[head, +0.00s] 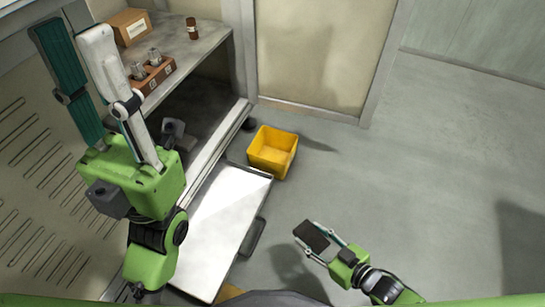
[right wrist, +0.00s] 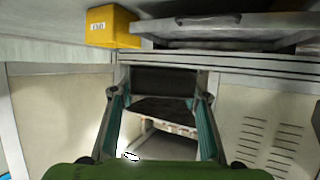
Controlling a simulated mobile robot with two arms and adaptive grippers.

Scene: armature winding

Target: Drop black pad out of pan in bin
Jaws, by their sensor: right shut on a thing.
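A flat black pad (head: 311,236) is held between the fingers of my right gripper (head: 313,241), at the lower middle of the head view. A dark surface, apparently the pad (right wrist: 162,109), also shows between the fingers in the right wrist view. The yellow bin (head: 268,168) stands open on the floor, up and left of my right gripper, and apart from it. The bin also shows in the right wrist view (right wrist: 112,28). A flat white pan (head: 213,235) lies left of the pad, below the bin. My left gripper (head: 70,36) is open and empty at upper left.
A grey shelf (head: 195,45) at upper left carries a cardboard box (head: 131,27), a brown bottle (head: 191,28) and a brown holder (head: 155,76) with glass jars. A beige wall panel (head: 312,50) stands behind the bin. The floor (head: 400,170) to the right is clear.

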